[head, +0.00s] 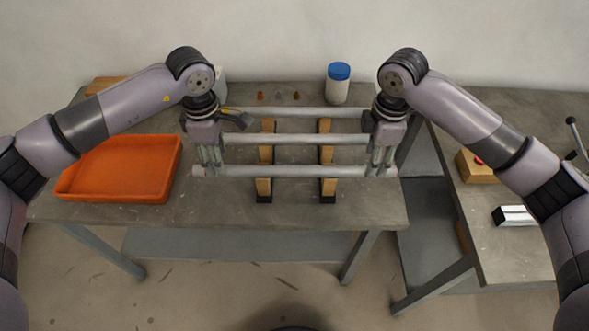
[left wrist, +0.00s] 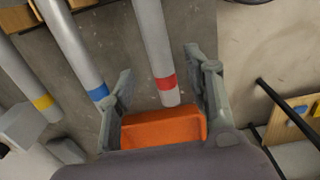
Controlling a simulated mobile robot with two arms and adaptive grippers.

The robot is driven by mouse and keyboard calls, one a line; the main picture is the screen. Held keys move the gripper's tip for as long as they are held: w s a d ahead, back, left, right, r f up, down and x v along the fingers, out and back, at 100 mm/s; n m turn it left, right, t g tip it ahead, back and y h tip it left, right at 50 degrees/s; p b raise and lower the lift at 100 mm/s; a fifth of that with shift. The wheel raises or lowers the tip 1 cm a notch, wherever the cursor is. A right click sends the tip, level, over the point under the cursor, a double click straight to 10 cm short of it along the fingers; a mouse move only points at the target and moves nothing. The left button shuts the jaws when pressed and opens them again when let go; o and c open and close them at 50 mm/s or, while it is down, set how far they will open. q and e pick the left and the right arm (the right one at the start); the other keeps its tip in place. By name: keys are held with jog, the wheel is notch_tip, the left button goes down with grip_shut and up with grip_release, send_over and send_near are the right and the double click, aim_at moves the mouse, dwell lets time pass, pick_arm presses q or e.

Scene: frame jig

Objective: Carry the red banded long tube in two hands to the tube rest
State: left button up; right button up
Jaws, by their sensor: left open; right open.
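The red banded long tube (head: 290,171) is the front one of three grey tubes lying across two wooden bars (head: 264,188) (head: 327,187) on the table. Its red band (left wrist: 166,83) shows near its end in the left wrist view. My left gripper (head: 211,167) is open at the tube's left end, with its fingers on either side of the tube in the left wrist view (left wrist: 160,75). My right gripper (head: 380,168) is open at the tube's right end; its fingers partly hide that end. I cannot tell which thing is the tube rest.
Behind lie the blue banded tube (head: 290,139) and yellow banded tube (head: 300,112). An orange tray (head: 120,192) is at left. A blue-lidded jar (head: 338,85) stands at the back. A second table (head: 500,250) is at right, past a gap.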

aim_at(233, 171)
pick_arm(q)
jog(key=shift+f, duration=2.05)
pick_arm(e)
jog(key=shift+f, duration=2.05)
pick_arm(q)
grip_shut()
pick_arm(e)
grip_shut()
pick_arm(q)
jog(key=shift+r, duration=0.1)
pick_arm(e)
jog(key=shift+r, duration=0.1)
